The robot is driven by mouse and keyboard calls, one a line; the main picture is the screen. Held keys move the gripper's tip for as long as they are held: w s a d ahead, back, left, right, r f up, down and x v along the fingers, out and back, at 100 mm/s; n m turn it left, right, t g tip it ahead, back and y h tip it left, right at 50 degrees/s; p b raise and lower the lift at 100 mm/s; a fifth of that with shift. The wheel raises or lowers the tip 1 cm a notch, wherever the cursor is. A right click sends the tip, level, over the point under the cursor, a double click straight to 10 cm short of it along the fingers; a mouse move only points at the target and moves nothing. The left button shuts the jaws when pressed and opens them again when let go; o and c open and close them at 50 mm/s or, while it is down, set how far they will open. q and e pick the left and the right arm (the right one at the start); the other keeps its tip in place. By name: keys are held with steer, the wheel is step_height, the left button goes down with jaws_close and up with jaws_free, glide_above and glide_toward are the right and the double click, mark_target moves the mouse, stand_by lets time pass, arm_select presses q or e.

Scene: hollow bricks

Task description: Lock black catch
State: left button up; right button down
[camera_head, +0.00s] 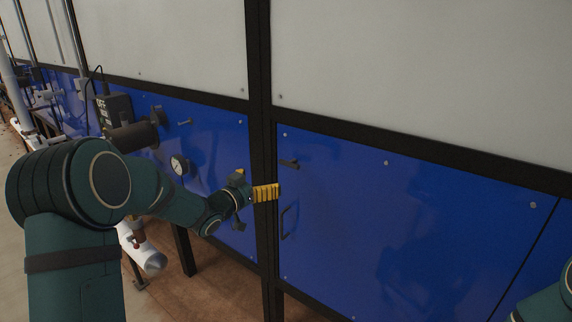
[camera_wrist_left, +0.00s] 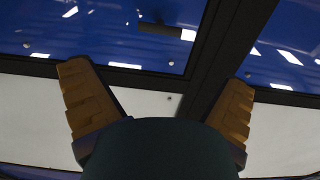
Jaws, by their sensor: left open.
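The black catch (camera_head: 289,163) is a small dark lever on the upper left of the blue door (camera_head: 400,230), beside the black frame post. It lies roughly sideways. In the left wrist view, which looks upside down, a dark bar (camera_wrist_left: 160,28) that appears to be the catch shows on the blue panel near the top. My left gripper (camera_head: 275,192) has yellow ridged fingers and is in front of the post, just below and left of the catch. In the left wrist view its fingers (camera_wrist_left: 156,85) are wide apart with nothing between them. My right gripper is out of view.
A black loop handle (camera_head: 287,222) sits on the door below the catch. A round gauge (camera_head: 179,164) and a dark cylindrical fitting (camera_head: 135,136) are on the left blue panel. White pipes (camera_head: 140,250) stand low at the left. Pale panels (camera_head: 420,70) are above.

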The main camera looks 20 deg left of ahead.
mark_target(288, 165)
arm_select(q)
steer(key=p+x, duration=0.1)
steer(key=x, duration=1.2)
steer(key=shift+f, duration=0.1)
steer(key=c, duration=1.2)
